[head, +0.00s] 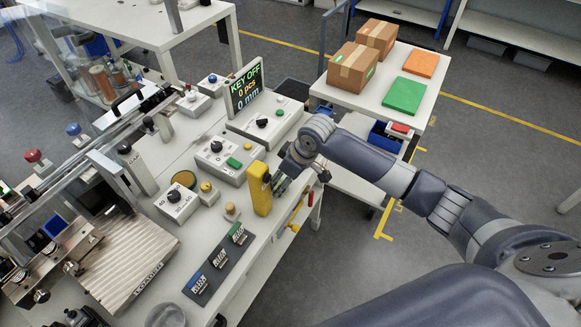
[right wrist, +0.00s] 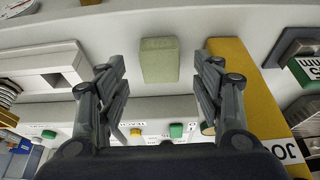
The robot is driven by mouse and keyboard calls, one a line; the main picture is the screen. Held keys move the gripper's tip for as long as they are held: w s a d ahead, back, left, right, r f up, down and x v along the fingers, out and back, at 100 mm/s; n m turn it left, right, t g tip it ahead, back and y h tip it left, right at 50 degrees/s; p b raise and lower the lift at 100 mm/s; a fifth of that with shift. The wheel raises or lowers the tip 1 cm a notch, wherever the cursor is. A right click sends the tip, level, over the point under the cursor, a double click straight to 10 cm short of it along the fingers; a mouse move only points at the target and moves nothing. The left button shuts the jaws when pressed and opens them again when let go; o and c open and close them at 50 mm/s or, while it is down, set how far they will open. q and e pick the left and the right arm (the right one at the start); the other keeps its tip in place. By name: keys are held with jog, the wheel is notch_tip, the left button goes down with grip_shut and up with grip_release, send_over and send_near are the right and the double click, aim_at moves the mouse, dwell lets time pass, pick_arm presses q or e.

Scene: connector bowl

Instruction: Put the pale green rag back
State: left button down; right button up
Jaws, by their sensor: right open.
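The pale green rag (right wrist: 159,60) shows in the right wrist view as a small folded block on the pale bench top. It lies ahead of my right gripper (right wrist: 161,95), between the lines of its two spread fingers. The fingers are open with nothing between them; I cannot tell how far the rag is from the tips. In the head view my right gripper (head: 281,182) is low at the bench's right edge, beside the yellow block, and I cannot make out the rag there. My left gripper is not in view.
The yellow upright block (head: 259,190) stands close to the right gripper; its lettered side shows in the wrist view (right wrist: 245,85). Grey control boxes (head: 228,158) and a display (head: 246,88) stand behind. A dark gauge rack (head: 219,263) lies in front. A side table (head: 440,75) holds cartons.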

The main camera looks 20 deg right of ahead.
jog(key=v, duration=0.9)
jog(key=shift+b, duration=0.3)
